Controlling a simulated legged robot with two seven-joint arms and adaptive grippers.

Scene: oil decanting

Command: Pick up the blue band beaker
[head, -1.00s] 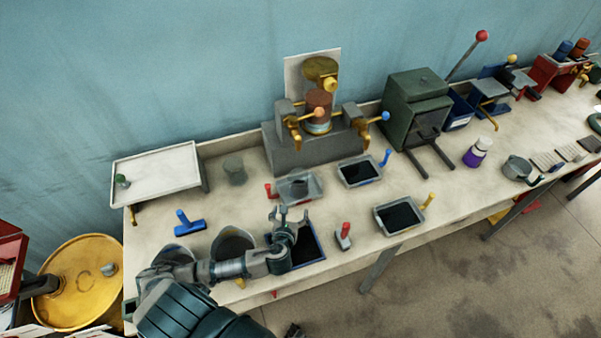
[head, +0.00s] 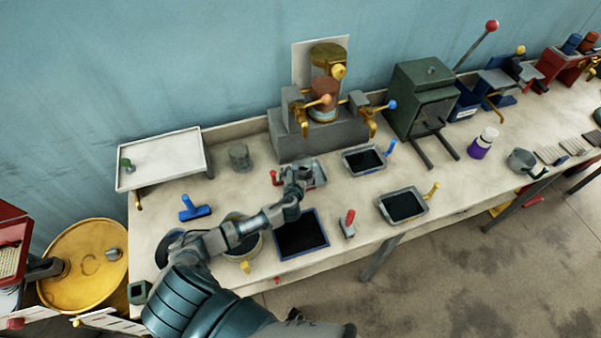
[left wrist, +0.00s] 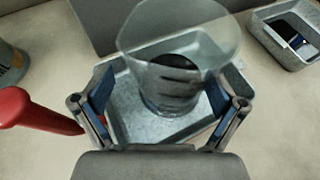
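In the left wrist view a clear glass beaker (left wrist: 172,88) stands in a grey metal tray (left wrist: 127,118), with something dark low in it. I cannot make out a blue band on it. My left gripper (left wrist: 160,82) is open, with one finger on each side of the beaker and small gaps between. In the head view my left gripper (head: 298,173) is over the grey tray (head: 318,175) in front of the press-like machine and hides the beaker. My right gripper is not in view.
A red handle (left wrist: 30,110) lies just left of the tray. Another glass beaker (head: 239,157) stands by the white raised tray (head: 165,160). Dark-filled trays (head: 363,160) (head: 403,205) stand to the right. A grey machine (head: 315,138) rises close behind.

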